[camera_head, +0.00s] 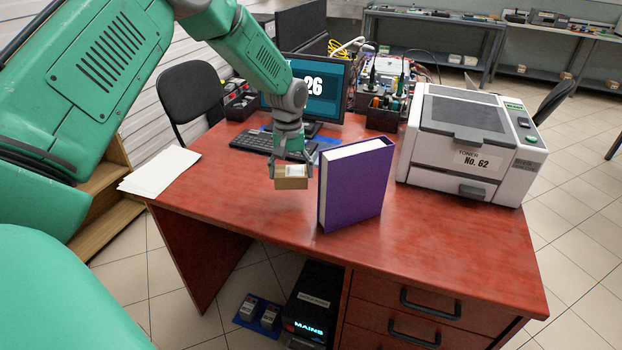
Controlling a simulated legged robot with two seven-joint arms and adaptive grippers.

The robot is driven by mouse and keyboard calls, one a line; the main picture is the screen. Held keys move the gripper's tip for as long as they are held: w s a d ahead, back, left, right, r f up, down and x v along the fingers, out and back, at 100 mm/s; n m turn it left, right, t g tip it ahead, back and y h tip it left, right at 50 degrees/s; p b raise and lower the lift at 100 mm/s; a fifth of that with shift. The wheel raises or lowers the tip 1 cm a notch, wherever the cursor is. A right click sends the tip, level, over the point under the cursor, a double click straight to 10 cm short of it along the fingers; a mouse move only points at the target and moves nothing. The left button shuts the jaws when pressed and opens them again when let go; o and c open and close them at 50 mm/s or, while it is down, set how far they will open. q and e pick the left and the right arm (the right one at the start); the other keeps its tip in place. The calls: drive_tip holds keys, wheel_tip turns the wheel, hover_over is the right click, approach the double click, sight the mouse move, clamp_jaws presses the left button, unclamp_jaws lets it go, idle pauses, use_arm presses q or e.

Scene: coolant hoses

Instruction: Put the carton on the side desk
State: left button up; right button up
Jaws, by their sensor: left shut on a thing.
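The carton (291,183) is a small brown box with a white label on top. My left gripper (290,165) comes down from above and is shut on it. The carton appears held above the red-brown desk (430,240), left of an upright purple book; its exact height over the desktop is hard to tell. My right gripper is not in view. No surface is marked as the side desk.
The purple book (357,187) stands close to the carton's right. A printer (472,145) fills the desk's right side. Behind are a keyboard (255,142) and monitor (325,95). Papers (160,170) lie at the left edge. The front right desktop is clear.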

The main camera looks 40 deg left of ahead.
sight(299, 184)
use_arm(q)
drive_tip(key=f, duration=0.1)
drive_tip(key=d+f, duration=0.1)
drive_tip(key=shift+w+d+f, duration=0.15)
drive_tip(key=shift+d+f, duration=0.05)
drive_tip(key=shift+f, duration=0.1)
drive_tip(key=shift+d+f, duration=0.25)
drive_tip(key=shift+d, duration=0.35)
drive_tip(key=f, duration=0.3)
drive_tip(key=shift+a+f, duration=0.25)
drive_tip(key=shift+a, duration=0.15)
drive_tip(key=shift+a+f, duration=0.2)
drive_tip(key=shift+a, duration=0.1)
drive_tip(key=shift+c, duration=0.5)
drive_tip(key=shift+a, duration=0.2)
drive_tip(key=o, duration=1.3)
drive_tip(key=shift+a, duration=0.1)
drive_tip(key=shift+d, duration=0.35)
drive_tip(key=shift+d+r, duration=0.35)
drive_tip(key=shift+d, duration=0.05)
drive_tip(key=r, duration=1.1)
drive_tip(key=shift+a, duration=0.4)
drive_tip(key=shift+d+r, duration=0.35)
drive_tip(key=shift+r, duration=0.05)
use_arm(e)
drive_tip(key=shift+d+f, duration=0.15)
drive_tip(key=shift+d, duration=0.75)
use_arm(q)
drive_tip(key=shift+a, duration=0.1)
